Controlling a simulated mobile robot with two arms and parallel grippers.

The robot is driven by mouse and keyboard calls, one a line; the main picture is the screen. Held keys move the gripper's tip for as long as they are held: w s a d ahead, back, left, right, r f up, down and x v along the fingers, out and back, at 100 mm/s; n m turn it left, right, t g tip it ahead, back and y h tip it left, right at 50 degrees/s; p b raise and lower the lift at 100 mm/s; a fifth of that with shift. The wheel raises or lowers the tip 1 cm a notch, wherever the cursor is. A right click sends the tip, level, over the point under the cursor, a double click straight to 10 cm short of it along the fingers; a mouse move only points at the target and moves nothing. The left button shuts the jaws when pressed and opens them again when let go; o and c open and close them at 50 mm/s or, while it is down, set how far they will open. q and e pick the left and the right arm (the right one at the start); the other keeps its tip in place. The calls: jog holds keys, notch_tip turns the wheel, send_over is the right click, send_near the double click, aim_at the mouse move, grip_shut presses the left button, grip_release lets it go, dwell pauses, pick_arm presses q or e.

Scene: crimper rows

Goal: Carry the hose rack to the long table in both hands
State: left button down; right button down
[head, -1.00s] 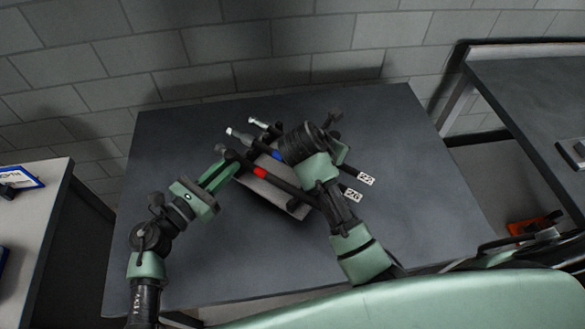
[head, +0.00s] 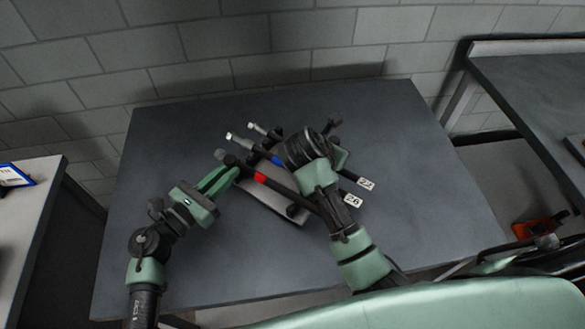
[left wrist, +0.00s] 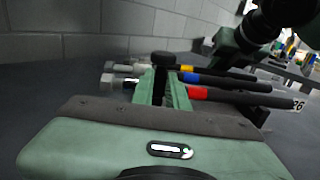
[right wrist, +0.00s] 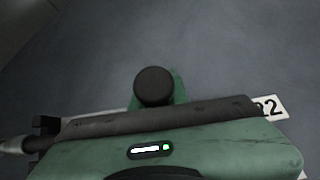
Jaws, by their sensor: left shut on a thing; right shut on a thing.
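The hose rack has a pale grey base (head: 272,194) with black knobbed posts. It carries several dark hoses with silver ends, red and blue bands, and white tags. Tag 26 (head: 352,200) is at its right. My left gripper (head: 228,174) is shut on a post at the rack's left end; the post's black knob (left wrist: 163,58) stands between the fingers in the left wrist view. My right gripper (head: 338,154) is at the other end, partly hidden by my wrist. In the right wrist view a black knob (right wrist: 154,86) stands between its fingers. Rack-to-table contact is unclear.
A dark grey table (head: 180,140) lies under the rack, mostly bare, against a block wall. Another dark table (head: 530,85) stands at the right, with an orange-red item (head: 535,229) below it. A lighter table (head: 35,215) at the left holds a blue-edged sign (head: 14,175).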

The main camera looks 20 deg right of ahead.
pick_arm(q)
jog(key=shift+w+a+f, duration=0.2)
jog(key=shift+a+f, duration=0.15)
jog(key=shift+f, duration=0.05)
pick_arm(e)
jog(key=shift+d+f, duration=0.15)
jog(key=shift+d, duration=0.2)
pick_arm(q)
jog(key=c, duration=1.5)
grip_release()
pick_arm(e)
jog(key=c, duration=1.5)
grip_release()
pick_arm(q)
jog(key=shift+o, duration=0.5)
jog(key=shift+s, duration=0.1)
pick_arm(e)
jog(key=shift+o, duration=0.6)
jog(key=shift+a, duration=0.1)
pick_arm(q)
jog(key=shift+s+d+r, duration=0.1)
jog(key=shift+r, duration=0.05)
pick_arm(e)
jog(key=shift+s+a, duration=0.1)
